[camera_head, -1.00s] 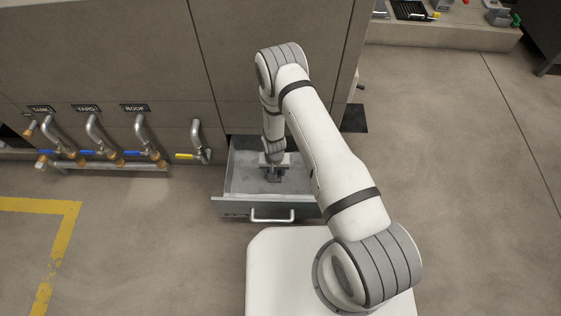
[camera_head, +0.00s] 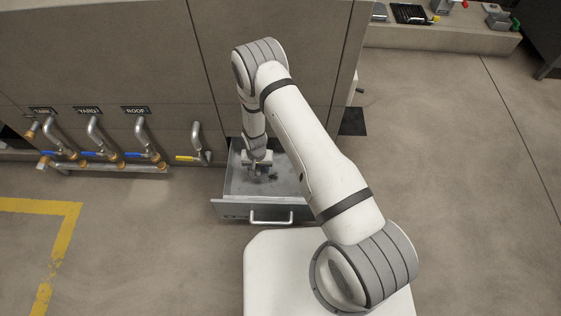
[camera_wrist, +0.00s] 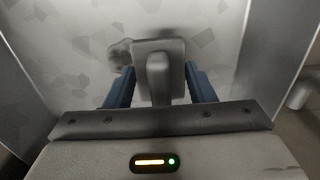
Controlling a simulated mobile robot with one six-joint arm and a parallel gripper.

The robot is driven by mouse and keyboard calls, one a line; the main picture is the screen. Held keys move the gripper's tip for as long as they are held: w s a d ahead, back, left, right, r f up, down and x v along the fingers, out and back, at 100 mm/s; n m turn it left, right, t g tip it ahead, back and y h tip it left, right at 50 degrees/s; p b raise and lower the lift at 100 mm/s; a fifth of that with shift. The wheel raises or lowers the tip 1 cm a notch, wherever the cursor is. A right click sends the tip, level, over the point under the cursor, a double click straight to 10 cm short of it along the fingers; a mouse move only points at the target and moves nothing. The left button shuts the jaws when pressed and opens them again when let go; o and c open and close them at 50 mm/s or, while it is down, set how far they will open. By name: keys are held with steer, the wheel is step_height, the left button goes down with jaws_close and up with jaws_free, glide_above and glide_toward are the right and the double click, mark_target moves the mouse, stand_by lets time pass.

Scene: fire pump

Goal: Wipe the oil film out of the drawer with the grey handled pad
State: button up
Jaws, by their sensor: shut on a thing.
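The open drawer (camera_head: 235,208) sticks out from the cabinet front in the head view. My gripper (camera_head: 258,164) is down inside it, towards the left side. In the wrist view my gripper (camera_wrist: 158,82) has its blue fingers on either side of the upright handle of the grey pad (camera_wrist: 157,68), shut on it. The pad is over the drawer floor; I cannot tell how firmly it touches. A dark smudge of oil film (camera_wrist: 120,52) shows just left of the pad in the wrist view. The pad and gripper hide the floor beneath them.
Drawer walls (camera_wrist: 288,50) stand close on both sides. Pipes with blue-handled valves (camera_head: 90,153) and a yellow-handled valve (camera_head: 186,157) are left of the drawer. A ledge with small items (camera_head: 412,13) is at the far right. The floor to the right is clear.

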steer(key=shift+r+p, duration=0.95)
steer(key=shift+r, duration=0.95)
